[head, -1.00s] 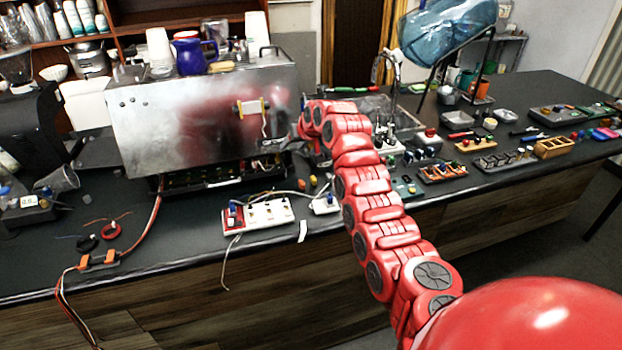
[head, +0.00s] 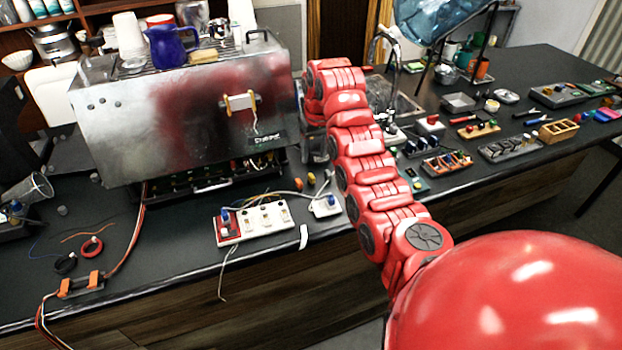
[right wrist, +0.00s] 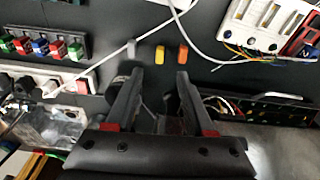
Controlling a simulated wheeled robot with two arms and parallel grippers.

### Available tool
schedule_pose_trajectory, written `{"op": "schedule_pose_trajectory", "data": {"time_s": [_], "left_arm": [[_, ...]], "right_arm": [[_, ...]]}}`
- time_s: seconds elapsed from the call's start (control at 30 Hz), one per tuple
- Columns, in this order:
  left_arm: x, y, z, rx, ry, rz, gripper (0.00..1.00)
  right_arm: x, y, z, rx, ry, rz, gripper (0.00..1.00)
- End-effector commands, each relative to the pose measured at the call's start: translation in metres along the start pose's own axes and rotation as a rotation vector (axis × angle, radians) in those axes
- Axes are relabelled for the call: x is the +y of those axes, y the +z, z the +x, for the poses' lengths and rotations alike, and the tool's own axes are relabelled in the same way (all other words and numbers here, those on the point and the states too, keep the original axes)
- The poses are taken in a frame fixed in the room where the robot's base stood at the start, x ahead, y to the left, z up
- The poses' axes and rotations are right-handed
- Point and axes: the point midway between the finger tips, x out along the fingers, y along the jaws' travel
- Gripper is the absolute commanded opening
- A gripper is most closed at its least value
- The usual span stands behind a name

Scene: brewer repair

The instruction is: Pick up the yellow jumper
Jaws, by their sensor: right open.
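The yellow jumper (right wrist: 160,54) is a small upright block on the dark counter. In the right wrist view it lies just beyond my right gripper (right wrist: 158,76), in line with the gap between the two fingertips. It also shows in the head view as a small yellow piece (head: 311,179) in front of the brewer's right end. In the head view the right gripper is mostly hidden behind my arm. My left gripper is in neither view.
An orange piece (right wrist: 183,53) stands close beside the jumper, and a grey one (right wrist: 131,48) on its other side. White cables cross the counter nearby. The metal brewer (head: 180,115), the white switch board (head: 268,219) and a small white module (head: 326,206) surround the spot.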

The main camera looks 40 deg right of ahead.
Motion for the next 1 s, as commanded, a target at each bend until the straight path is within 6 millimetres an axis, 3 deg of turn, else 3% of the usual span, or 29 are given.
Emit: {"op": "schedule_pose_trajectory", "data": {"time_s": [0.3,0.47,0.67,0.8,1.0], "left_arm": [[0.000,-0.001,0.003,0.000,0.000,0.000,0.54],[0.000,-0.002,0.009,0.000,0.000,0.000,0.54],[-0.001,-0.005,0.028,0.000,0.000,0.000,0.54],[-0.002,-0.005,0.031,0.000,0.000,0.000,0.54],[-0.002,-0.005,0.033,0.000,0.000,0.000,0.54]], "right_arm": [[-0.001,0.001,0.043,-0.005,-0.002,-0.001,0.54],[0.000,-0.001,0.050,-0.002,0.000,0.000,0.54],[0.001,-0.002,0.073,-0.006,-0.001,0.001,0.54],[0.000,-0.002,0.090,-0.005,0.000,0.000,0.54],[0.000,-0.003,0.100,0.000,0.000,0.000,0.54]]}}
